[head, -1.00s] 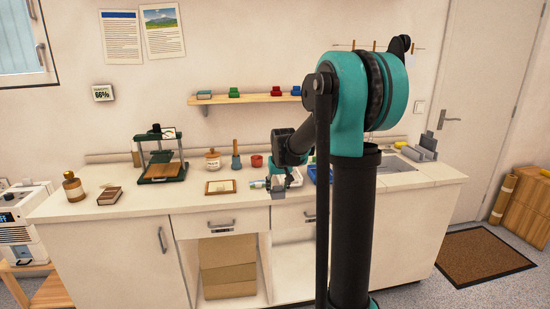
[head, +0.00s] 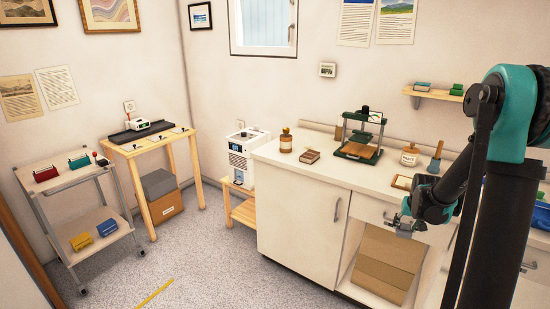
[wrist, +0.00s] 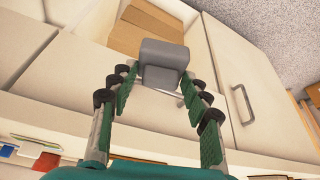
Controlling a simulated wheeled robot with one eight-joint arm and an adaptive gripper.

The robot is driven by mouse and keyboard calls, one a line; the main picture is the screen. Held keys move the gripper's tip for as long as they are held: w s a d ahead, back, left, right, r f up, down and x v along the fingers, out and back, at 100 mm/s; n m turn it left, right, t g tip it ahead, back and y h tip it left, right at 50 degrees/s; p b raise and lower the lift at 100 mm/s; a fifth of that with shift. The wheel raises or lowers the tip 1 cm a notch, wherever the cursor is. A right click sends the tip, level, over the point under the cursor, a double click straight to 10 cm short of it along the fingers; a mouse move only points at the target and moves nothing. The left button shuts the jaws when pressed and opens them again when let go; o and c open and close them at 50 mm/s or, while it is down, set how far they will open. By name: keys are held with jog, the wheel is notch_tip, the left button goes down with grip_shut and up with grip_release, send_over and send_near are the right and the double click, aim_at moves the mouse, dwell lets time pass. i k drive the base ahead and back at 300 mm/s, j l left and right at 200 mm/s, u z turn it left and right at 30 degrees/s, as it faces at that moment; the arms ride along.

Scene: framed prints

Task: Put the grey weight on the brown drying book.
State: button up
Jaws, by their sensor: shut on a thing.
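The grey weight (wrist: 165,55) is a block with rounded edges. My gripper (wrist: 160,84) is shut on it, with the green-padded fingers on either side of the block. In the head view my gripper (head: 404,226) is in front of the counter and below its top, by the open cabinet bay. The brown drying book (head: 310,157) lies flat on the counter to the left, apart from my gripper, and nothing rests on it. The book does not show in the wrist view.
On the counter (head: 330,180), an amber bottle (head: 286,141) stands left of the book and a green press (head: 362,138) to its right. A cardboard box (head: 385,262) sits in the open bay. A trolley (head: 105,215) stands far left. Floor before the cabinet is clear.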

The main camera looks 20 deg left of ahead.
aim_at(311, 154)
jog(key=i+l+u, duration=0.15)
jog(key=u, duration=0.2)
jog(key=i+l+u, duration=0.15)
jog(key=l+u, duration=0.15)
jog(key=i+l+u, duration=0.1)
jog(key=l+u, duration=0.25)
jog(key=j, duration=0.1)
